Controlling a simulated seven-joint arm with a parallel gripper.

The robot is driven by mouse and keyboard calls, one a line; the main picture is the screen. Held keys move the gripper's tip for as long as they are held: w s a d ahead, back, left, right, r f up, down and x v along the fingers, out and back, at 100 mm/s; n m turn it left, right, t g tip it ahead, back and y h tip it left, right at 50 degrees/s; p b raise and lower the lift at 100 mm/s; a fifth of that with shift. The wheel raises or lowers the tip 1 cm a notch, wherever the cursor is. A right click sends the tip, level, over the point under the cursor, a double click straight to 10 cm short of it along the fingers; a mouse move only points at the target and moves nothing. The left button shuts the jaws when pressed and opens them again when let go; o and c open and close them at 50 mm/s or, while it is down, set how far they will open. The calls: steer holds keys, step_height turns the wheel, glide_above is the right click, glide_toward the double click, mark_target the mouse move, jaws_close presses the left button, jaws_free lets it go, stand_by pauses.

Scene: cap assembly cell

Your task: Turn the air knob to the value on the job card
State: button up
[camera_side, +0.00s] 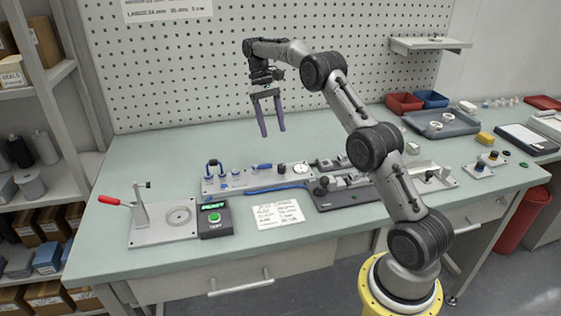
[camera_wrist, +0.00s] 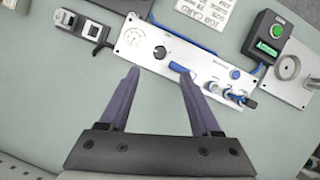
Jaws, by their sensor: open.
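The air panel (camera_side: 245,181) is a pale plate on the bench with blue tubing. The black air knob (camera_side: 282,169) sits on it beside a round white gauge (camera_side: 301,168). In the wrist view, the knob (camera_wrist: 160,52) and gauge (camera_wrist: 133,37) lie just beyond my fingertips; the gauge reading is too small to tell. The job card (camera_side: 278,214) lies flat in front of the panel; its writing is not legible. My gripper (camera_side: 273,132) is open and empty, its purple fingers pointing down well above the panel. In the wrist view, my gripper (camera_wrist: 160,72) is spread wide.
A press stand with a red handle (camera_side: 110,201) and a black box with a green button (camera_side: 215,219) stand left of the card. A dark fixture (camera_side: 345,196) adjoins the panel's right. A grey tray (camera_side: 441,124) and red and blue bins (camera_side: 404,102) are farther right.

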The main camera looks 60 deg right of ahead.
mark_target(282, 165)
steer(key=x, duration=1.1)
steer(key=shift+f, duration=0.1)
jaws_close()
